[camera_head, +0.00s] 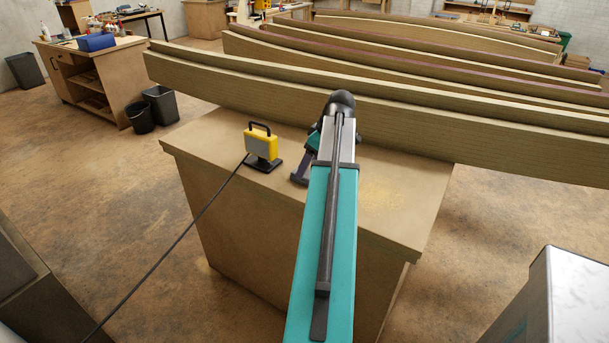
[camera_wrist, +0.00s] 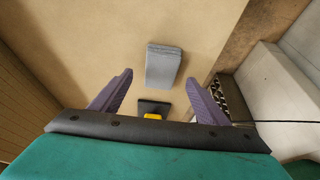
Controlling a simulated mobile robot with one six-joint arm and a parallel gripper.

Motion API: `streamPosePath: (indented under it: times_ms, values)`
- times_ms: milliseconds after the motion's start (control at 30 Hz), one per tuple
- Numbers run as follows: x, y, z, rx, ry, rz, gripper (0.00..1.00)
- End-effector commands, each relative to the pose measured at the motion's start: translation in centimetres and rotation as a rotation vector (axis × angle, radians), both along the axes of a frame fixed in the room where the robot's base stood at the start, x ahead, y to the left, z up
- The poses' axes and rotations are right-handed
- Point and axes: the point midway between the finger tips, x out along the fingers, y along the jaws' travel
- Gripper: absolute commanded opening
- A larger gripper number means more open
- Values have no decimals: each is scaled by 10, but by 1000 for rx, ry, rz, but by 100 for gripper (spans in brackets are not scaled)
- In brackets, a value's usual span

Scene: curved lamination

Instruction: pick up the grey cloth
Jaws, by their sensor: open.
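The grey cloth (camera_wrist: 163,68) lies as a folded, layered stack on the wooden bench top in the wrist view. My gripper (camera_wrist: 160,78) is open and empty, with one purple finger on each side of the picture. The cloth appears between and beyond the fingertips, and I see no contact. In the head view my gripper (camera_head: 301,179) hangs low over the bench, partly hidden by my arm. I cannot make out the cloth in the head view.
A yellow work lamp (camera_head: 262,144) with a black base stands on the bench (camera_head: 390,205) left of my gripper, its cable running to the floor. A long curved laminated beam (camera_head: 430,115) crosses the bench's far side. More beams lie behind it.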

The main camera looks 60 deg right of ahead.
Motion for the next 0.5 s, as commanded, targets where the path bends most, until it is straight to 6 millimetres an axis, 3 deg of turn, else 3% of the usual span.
streamPosePath:
  times_ms: [233, 500]
  values:
    - [9, 2, -22, 2, 1, 1, 69]
    - [12, 1, -30, 0, 0, 1, 69]
